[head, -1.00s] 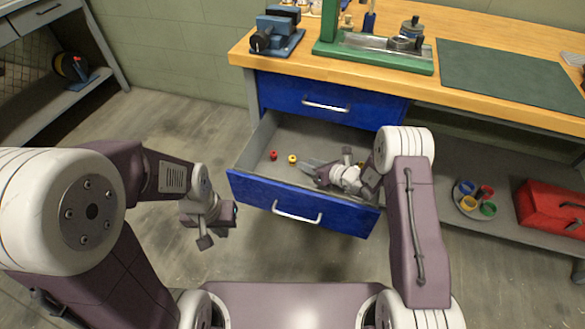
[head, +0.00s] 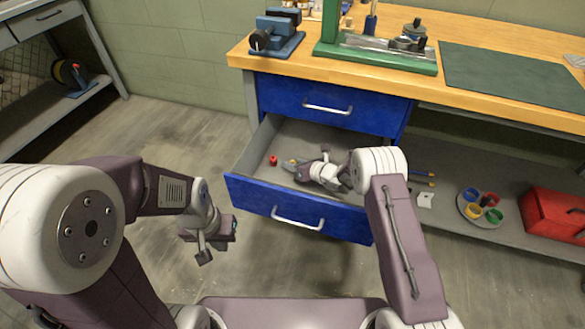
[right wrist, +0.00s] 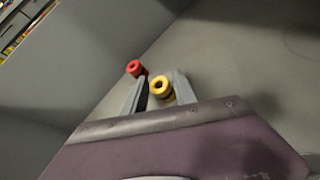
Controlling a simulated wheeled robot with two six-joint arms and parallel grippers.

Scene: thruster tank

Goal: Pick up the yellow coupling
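The yellow coupling (head: 293,161) lies in the open blue drawer (head: 250,192); in the right wrist view the coupling (right wrist: 160,86) shows between the two grey fingers of my right gripper (right wrist: 160,82). These fingers are spread on either side of it, with only narrow gaps; I cannot tell whether they touch it. In the head view my right gripper (head: 289,167) reaches into the drawer from the right and partly hides the coupling. My left gripper (head: 219,243) hangs in front of the drawer's left end, away from the coupling; its jaw opening is unclear.
A red coupling (head: 273,160) lies just left of the yellow one, close to my right gripper's left finger. The drawer's walls surround the right gripper. The workbench (head: 300,72) overhangs behind. A plate with several coloured cups (head: 472,212) and a red toolbox (head: 552,217) are on the lower shelf.

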